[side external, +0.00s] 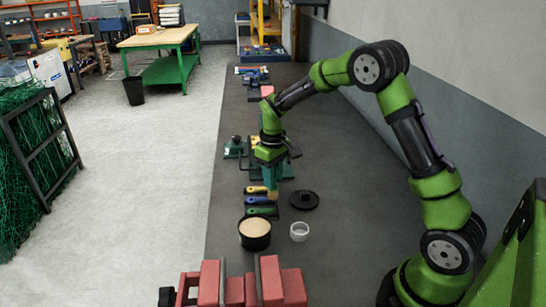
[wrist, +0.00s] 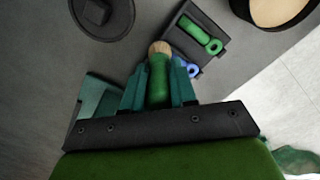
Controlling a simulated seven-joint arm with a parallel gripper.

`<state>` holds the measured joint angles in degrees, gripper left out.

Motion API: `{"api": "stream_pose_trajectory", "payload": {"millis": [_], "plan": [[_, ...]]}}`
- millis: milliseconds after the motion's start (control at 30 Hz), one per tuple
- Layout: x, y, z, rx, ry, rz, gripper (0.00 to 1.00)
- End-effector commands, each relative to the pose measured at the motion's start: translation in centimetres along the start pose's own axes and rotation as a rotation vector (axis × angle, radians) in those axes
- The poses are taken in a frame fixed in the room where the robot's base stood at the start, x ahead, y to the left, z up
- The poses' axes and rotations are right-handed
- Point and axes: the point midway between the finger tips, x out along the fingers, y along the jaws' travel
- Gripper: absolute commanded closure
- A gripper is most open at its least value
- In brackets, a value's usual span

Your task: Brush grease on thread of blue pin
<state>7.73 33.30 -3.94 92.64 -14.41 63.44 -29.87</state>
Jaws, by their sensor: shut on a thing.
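My gripper (side external: 271,177) is shut on a brush, with its teal fingers on both sides of the green handle (wrist: 159,85). The tan bristles (side external: 272,194) point down over the right side of the pin rack. In the wrist view, the bristle tip (wrist: 160,47) is left of the rack. The blue pin (side external: 257,200) lies between a yellow pin (side external: 256,190) and a green pin (side external: 261,210). In the wrist view, the blue pin (wrist: 189,69) is partly hidden. Whether the bristles touch anything cannot be told. A black tub (side external: 254,243) holds tan grease (side external: 255,228).
A black round lid (side external: 304,200) lies right of the rack, and a white ring (side external: 299,231) sits beside the tub. Red blocks (side external: 245,290) stand at the near end. Green fixtures (side external: 234,150) stand beyond the rack. Bare bench top lies to the right.

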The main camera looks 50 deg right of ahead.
Motion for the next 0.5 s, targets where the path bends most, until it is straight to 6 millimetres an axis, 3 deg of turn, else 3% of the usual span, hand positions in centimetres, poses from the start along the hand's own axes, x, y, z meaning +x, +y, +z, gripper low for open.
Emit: {"api": "stream_pose_trajectory", "payload": {"millis": [167, 267, 500], "plan": [[-0.1, 1.2, 1.2, 0.002, 0.0, 0.0, 1.0], [-1.9, 1.1, 0.9, 0.0, 0.008, 0.001, 1.0], [-4.0, 1.0, 1.0, 0.0, 0.002, 0.0, 1.0]]}}
